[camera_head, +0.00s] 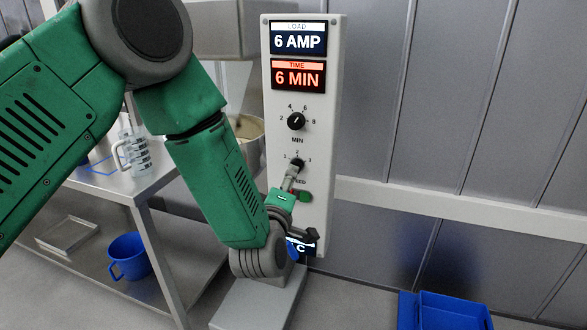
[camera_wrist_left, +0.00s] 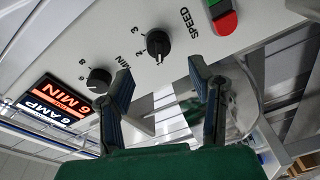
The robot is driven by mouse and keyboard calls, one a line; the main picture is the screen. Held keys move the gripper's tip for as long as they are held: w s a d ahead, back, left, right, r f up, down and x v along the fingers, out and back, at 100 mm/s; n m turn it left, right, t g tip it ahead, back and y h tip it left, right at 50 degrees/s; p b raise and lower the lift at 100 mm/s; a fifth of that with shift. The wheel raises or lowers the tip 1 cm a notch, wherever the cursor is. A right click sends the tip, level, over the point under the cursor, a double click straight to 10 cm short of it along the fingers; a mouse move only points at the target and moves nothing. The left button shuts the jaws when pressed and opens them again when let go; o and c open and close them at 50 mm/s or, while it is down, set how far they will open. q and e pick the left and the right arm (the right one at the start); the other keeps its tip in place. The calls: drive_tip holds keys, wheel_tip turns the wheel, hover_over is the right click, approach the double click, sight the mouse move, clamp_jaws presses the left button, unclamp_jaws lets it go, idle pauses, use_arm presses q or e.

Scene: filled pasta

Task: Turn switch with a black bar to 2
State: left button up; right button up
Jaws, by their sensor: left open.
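The SPEED switch, a black knob with a raised bar (camera_wrist_left: 158,44), sits on the white control panel (camera_head: 326,110) with the numbers 1, 2 and 3 around it. My right gripper is not in view.
Above is the round MIN knob (camera_head: 296,121), also near a left finger in the wrist view (camera_wrist_left: 98,80). Displays read 6 AMP (camera_head: 298,40) and 6 MIN (camera_head: 298,76). Green and red buttons (camera_wrist_left: 222,16) lie below the switch. A metal table (camera_head: 150,185) stands left; blue bins (camera_head: 445,310) lie lower right.

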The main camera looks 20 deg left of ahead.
use_arm(q)
drive_tip(key=w, duration=0.6)
drive_tip(key=shift+w+a, duration=0.2)
drive_tip(key=shift+a, duration=0.05)
clamp_jaws()
